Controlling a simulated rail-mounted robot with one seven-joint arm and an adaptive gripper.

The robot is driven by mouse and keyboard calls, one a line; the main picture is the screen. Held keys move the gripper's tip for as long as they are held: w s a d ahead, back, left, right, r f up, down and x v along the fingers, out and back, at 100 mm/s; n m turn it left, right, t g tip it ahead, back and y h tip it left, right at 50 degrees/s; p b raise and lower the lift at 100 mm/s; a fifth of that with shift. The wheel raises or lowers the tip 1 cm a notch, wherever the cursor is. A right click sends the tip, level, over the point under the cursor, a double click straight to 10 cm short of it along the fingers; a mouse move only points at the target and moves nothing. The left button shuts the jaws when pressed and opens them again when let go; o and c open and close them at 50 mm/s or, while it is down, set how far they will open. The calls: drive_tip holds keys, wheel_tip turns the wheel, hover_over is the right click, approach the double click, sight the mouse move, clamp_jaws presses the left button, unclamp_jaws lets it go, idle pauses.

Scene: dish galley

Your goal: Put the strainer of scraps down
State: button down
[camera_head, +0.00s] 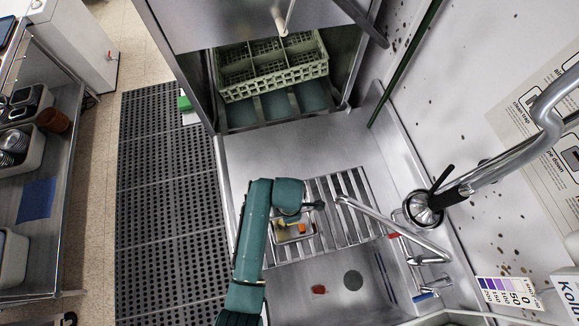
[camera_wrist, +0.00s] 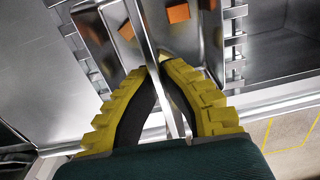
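The strainer (camera_head: 281,238) is a shallow metal pan holding orange and yellow scraps (camera_head: 301,227). In the head view it is over the left side of the slatted rack (camera_head: 345,185) in the steel counter; I cannot tell whether it touches the slats. In the wrist view the strainer (camera_wrist: 148,48) shows ahead of the fingers, with orange pieces (camera_wrist: 178,13) in it. My gripper (camera_wrist: 166,66) has yellow, ridged fingers closed in on a thin metal handle (camera_wrist: 146,25) running between them. In the head view my gripper (camera_head: 303,207) is at the strainer's far edge, partly hidden by my teal arm.
A pale green dish crate (camera_head: 275,85) stands in the open washer at the back. A spray tap (camera_head: 424,207) and a metal spout (camera_head: 390,225) stand to the right. A red scrap (camera_head: 318,290) lies in front. Bare counter (camera_head: 290,150) lies between rack and washer.

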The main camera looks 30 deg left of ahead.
drive_tip(key=shift+f, duration=0.15)
drive_tip(key=c, duration=1.2)
unclamp_jaws()
drive_tip(key=shift+c, duration=0.2)
wheel_tip(320, 180, up, 12)
drive_tip(key=shift+b, duration=0.3)
drive_tip(key=shift+w+a+r, duration=0.1)
drive_tip(key=shift+w+r, duration=0.05)
drive_tip(key=shift+r, duration=0.05)
